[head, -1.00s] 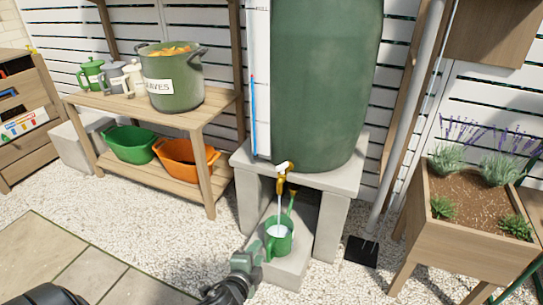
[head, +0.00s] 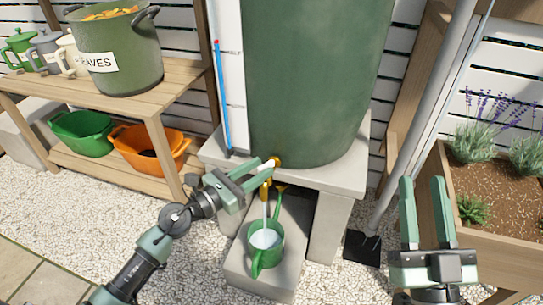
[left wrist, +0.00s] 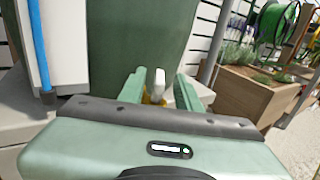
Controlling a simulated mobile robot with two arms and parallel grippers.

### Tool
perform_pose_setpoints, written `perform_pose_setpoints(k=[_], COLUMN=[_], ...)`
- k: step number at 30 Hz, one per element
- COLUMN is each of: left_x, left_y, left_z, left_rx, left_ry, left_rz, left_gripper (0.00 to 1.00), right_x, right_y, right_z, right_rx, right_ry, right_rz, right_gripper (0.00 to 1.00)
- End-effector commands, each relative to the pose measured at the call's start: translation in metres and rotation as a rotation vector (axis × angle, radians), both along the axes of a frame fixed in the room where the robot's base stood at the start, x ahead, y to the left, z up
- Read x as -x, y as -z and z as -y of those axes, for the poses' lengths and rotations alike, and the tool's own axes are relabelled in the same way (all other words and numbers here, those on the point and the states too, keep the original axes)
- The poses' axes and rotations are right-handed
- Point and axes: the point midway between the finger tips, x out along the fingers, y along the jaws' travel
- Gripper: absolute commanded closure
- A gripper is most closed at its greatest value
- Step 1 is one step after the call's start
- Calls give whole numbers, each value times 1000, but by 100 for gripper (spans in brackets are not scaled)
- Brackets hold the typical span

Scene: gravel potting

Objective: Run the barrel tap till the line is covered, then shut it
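The green barrel (head: 315,80) stands on a stone stand, with a brass tap (head: 266,182) low on its front. A whitish stream runs from the tap into the green watering can (head: 258,262) below. Water (head: 265,239) shows in the can; I cannot make out a line inside it. My left gripper (head: 262,170) is at the tap. In the left wrist view its fingers are apart, either side of the white tap lever (left wrist: 158,88), with gaps visible. My right gripper (head: 425,182) is open and empty, pointing up, in front of the planter.
The stone stand (head: 335,225) has legs either side of the can. A wooden shelf (head: 150,90) at left holds a green pot, jugs and tubs. A wooden planter (head: 495,250) and a grey downpipe (head: 425,110) are at right. Gravel in front is open.

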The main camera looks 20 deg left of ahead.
Motion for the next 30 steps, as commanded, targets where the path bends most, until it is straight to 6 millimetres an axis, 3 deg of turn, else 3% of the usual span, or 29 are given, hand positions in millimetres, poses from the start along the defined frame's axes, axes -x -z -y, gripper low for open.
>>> perform_pose_setpoints(k=[9,21,25,30], left_x=[-42,-50,-50,-50], left_y=[-1,-1,-1,-1], left_z=[26,31,31,31], left_rx=[7,5,5,5], left_ry=[-2,-2,-2,-2], left_rz=[0,-1,-1,-1], left_gripper=[66,66,100,100], right_x=[-2,-1,-1,-1], right_y=[4,2,2,2], right_z=[0,0,0,0], right_rx=[6,3,3,3], right_ry=[1,0,0,0], right_rz=[-20,-11,-11,-11], right_gripper=[64,64,64,64])
